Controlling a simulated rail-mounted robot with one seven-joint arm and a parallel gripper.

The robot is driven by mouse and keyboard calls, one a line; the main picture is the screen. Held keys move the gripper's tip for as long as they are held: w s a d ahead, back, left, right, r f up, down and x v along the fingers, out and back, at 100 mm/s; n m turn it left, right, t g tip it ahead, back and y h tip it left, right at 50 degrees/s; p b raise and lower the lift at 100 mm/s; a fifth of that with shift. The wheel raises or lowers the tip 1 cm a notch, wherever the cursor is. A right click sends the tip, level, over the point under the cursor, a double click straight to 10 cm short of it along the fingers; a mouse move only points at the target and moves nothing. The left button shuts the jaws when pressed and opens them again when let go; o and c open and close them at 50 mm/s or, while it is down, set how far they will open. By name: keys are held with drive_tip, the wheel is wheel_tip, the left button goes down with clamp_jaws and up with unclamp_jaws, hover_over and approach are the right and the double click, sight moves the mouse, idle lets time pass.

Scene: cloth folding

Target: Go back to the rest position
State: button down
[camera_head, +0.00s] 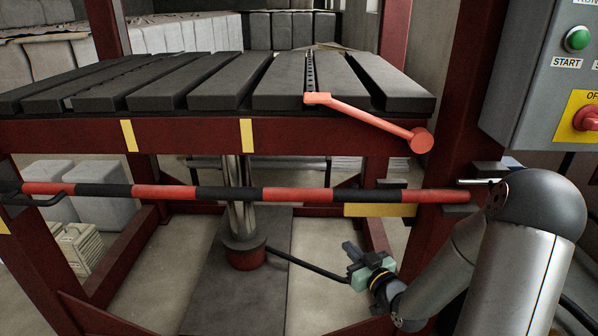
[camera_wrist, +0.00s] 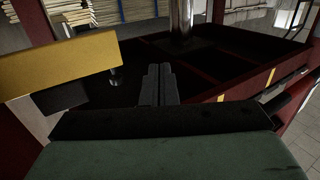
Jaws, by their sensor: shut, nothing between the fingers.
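My gripper (camera_head: 352,250) shows low in the head view, right of centre, at the end of my bent arm. It is in front of the red frame, below the red-and-black striped bar (camera_head: 215,193). Its jaws are shut with nothing between them. In the wrist view the two dark fingers (camera_wrist: 158,85) lie together, pointing away over the dark floor of the frame. I see no cloth in either view.
A slatted dark table (camera_head: 210,85) tops the red frame, with an orange lever (camera_head: 370,120) at its right. A metal column (camera_head: 240,195) stands beneath. A grey control box (camera_head: 540,75) is at upper right. A yellow block (camera_wrist: 60,66) is close on the left in the wrist view.

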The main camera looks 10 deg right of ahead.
drive_tip(key=s+a+r+m+g+h+p, duration=0.1)
drive_tip(key=s+a+r+g+p, duration=0.3)
drive_tip(key=s+r+g+p, duration=0.4)
drive_tip(key=s+a+r+m+g+h+p, duration=0.2)
drive_tip(key=s+r+g+p, duration=0.6)
drive_tip(key=s+r, duration=0.8)
drive_tip(key=s+a+h+p, duration=0.2)
drive_tip(key=s+a+p, duration=0.1)
drive_tip(key=shift+s+g, duration=0.25)
drive_tip(key=shift+g, duration=0.05)
